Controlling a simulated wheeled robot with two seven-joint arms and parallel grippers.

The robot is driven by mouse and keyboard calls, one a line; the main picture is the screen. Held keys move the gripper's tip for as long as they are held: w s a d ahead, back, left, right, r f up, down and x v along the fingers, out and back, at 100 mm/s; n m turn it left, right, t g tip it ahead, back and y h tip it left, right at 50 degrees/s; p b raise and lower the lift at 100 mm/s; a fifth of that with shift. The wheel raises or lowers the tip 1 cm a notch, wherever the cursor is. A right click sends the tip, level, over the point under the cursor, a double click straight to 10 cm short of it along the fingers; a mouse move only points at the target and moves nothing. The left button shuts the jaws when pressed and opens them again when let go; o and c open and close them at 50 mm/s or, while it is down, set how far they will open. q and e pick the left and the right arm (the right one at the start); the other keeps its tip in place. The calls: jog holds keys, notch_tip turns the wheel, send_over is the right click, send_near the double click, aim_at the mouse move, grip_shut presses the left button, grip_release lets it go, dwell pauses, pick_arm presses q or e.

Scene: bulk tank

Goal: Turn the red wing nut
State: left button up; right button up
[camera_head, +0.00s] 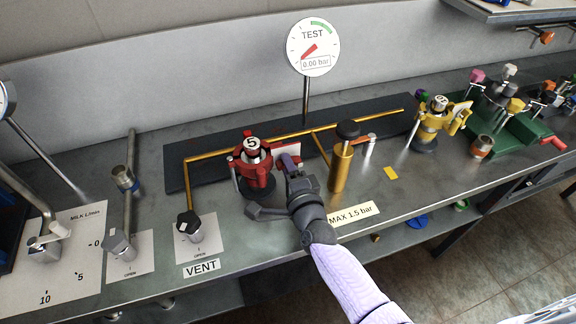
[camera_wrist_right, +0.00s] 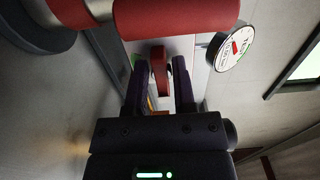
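A red fixture (camera_head: 254,176) marked 5 stands upright on the steel bench in the head view, left of the middle. Its large red body (camera_wrist_right: 178,18) fills the top of the right wrist view. A red wing (camera_wrist_right: 158,70), which looks like part of the wing nut, shows between my right gripper's dark fingers in that view. My right gripper (camera_head: 291,165) is at the right side of the red fixture. Its fingers (camera_wrist_right: 159,82) are apart, one on each side of the wing, with narrow gaps showing. My left gripper is not in view.
A brass cylinder (camera_head: 341,168) with a black knob stands close to the right of my right gripper. A round gauge (camera_head: 313,46) reading 0.00 bar rises behind. A yellow fixture (camera_head: 430,128) stands farther right. A VENT valve (camera_head: 187,224) sits at left front.

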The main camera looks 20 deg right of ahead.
jog(key=shift+s, duration=0.1)
jog(key=s+p, duration=0.1)
jog(key=s, duration=0.8)
jog(key=shift+s+d+p, duration=0.2)
jog(key=shift+s+p, duration=0.1)
jog(key=shift+s, duration=0.1)
